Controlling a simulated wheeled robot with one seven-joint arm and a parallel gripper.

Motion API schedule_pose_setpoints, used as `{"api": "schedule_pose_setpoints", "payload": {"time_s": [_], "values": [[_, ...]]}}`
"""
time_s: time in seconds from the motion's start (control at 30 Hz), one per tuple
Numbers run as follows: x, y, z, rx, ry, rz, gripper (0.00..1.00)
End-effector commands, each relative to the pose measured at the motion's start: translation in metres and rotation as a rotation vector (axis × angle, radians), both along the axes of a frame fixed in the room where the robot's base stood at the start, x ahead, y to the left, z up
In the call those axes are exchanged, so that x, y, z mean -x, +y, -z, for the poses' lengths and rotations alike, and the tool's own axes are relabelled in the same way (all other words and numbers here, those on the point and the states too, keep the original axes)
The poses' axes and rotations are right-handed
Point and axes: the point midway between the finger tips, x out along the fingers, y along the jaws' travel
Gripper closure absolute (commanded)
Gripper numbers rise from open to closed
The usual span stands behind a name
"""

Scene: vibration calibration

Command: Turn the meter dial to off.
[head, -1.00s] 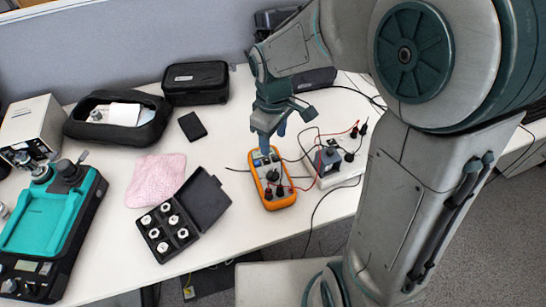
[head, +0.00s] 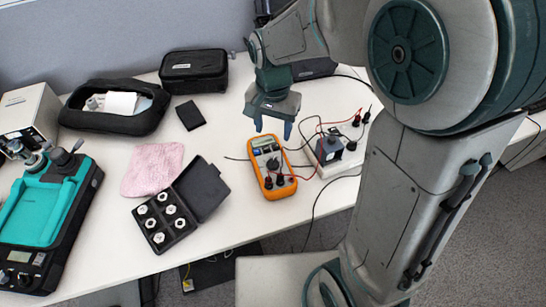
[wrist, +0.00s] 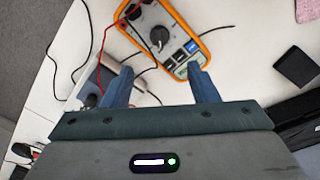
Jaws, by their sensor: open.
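The orange multimeter (head: 266,183) lies face up on the white table, with red and black leads plugged in at its near end. Its dark round dial (head: 273,163) is in the middle of its face. In the wrist view the dial (wrist: 158,37) shows at the top, with the meter's display side nearer my fingers. The dial's exact setting is too small to read. My gripper (head: 272,130) is open and empty, above the far end of the meter and apart from the dial. In the wrist view its two blue fingers (wrist: 160,80) are spread wide.
A small box with terminals (head: 329,149) and loose cables sits right of the meter. An open black case of weights (head: 205,188), a pink cloth (head: 152,169) and a black wallet-like item (head: 190,115) lie left. A teal-topped device (head: 42,215) stands far left.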

Motion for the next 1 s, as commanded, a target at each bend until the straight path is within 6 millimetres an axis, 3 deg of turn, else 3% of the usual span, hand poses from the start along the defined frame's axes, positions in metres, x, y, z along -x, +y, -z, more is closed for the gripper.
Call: {"api": "schedule_pose_setpoints", "payload": {"time_s": [0.3, 0.5, 0.7, 1.0], "values": [[0.001, 0.0, 0.069, 0.002, 0.005, -0.003, 0.46], [0.001, 0.0, 0.104, 0.001, 0.004, -0.003, 0.46], [0.001, 0.0, 0.121, 0.0, 0.001, -0.003, 0.46], [0.0, 0.0, 0.123, 0.0, 0.0, -0.003, 0.46]]}}
